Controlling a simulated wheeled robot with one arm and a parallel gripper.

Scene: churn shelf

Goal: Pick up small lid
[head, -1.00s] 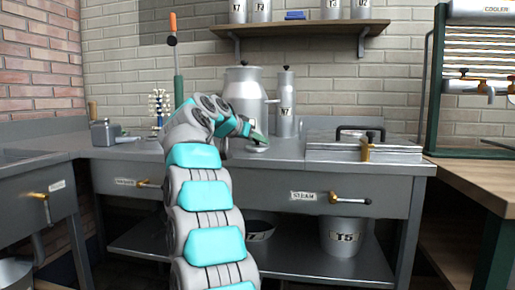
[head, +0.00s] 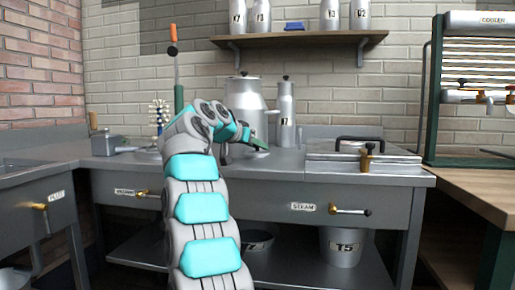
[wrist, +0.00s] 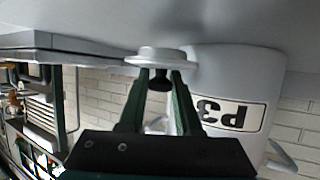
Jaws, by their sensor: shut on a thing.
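The small lid (wrist: 152,57) is a pale grey disc with a dark knob (wrist: 159,80). In the wrist view, which is upside down, the two green fingers of my gripper (wrist: 160,84) are closed around the knob. In the head view, my gripper (head: 250,142) is low over the counter beside the cans, and the lid (head: 260,154) shows just under it. The lid is at or very near the counter top; I cannot tell whether it touches.
A large milk can (head: 244,94) and a tall narrow can (head: 286,108) stand close behind my gripper. A lidded metal box (head: 362,158) is to the right on the counter (head: 290,170). A grey box with a handle (head: 106,143) is at the left. A shelf (head: 300,38) hangs above.

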